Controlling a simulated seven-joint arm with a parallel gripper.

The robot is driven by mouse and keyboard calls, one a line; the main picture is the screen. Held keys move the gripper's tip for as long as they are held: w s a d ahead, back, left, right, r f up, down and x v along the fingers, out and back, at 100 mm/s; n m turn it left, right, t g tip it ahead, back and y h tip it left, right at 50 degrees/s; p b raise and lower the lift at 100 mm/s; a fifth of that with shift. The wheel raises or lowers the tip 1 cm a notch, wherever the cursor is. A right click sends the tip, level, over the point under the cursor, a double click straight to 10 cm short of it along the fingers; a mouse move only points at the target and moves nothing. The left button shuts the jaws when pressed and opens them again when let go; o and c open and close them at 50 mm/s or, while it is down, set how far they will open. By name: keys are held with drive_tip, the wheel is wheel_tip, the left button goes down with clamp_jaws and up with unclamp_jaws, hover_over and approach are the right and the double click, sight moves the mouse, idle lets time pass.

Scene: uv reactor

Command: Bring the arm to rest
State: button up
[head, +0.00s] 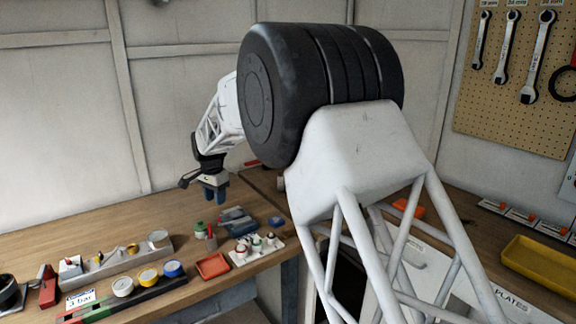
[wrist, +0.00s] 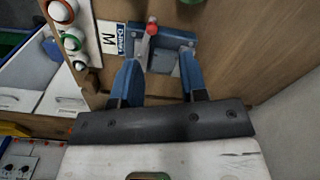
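My gripper (head: 214,194) hangs above the wooden bench at the back, fingers pointing down, clear of the bench top. In the wrist view its two blue fingers (wrist: 159,78) stand apart with nothing held between them. In the head view a blue-grey fixture (head: 237,220) sits on the bench below and slightly right of my gripper. My own large white and black arm links fill the middle of the head view and hide part of the bench.
A red tray (head: 212,266) and a white holder with round knobs (head: 257,248) are near the bench's front edge. A grey rack (head: 118,260) and several coloured-lidded pots stand left. A yellow tray (head: 540,263) is right. Wrenches hang on a pegboard (head: 515,90). Space around my gripper looks clear.

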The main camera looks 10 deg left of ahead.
drive_tip(key=s+d+r+n, duration=0.1)
drive_tip(key=s+d+r, duration=0.4)
drive_tip(key=d, duration=0.7)
drive_tip(key=s+d+r+t, duration=0.1)
drive_tip(key=s+d+r, duration=0.35)
drive_tip(key=d, duration=0.75)
drive_tip(key=s+d+r+n, duration=0.1)
drive_tip(key=s+d+r, duration=0.4)
drive_tip(key=d, duration=0.8)
drive_tip(key=s+d+f, duration=0.2)
drive_tip(key=s+d, duration=0.5)
drive_tip(key=s, duration=0.3)
drive_tip(key=s+d+f+n+t, duration=0.1)
drive_tip(key=s+d+f, duration=0.1)
drive_tip(key=s+d, duration=0.4)
drive_tip(key=s+d+f+n, duration=0.1)
drive_tip(key=s+d, duration=0.6)
drive_tip(key=s, duration=0.8)
drive_tip(key=shift+s+d+f+t, duration=0.2)
drive_tip(key=shift+d+f+t, duration=0.1)
drive_tip(key=shift+f, duration=0.35)
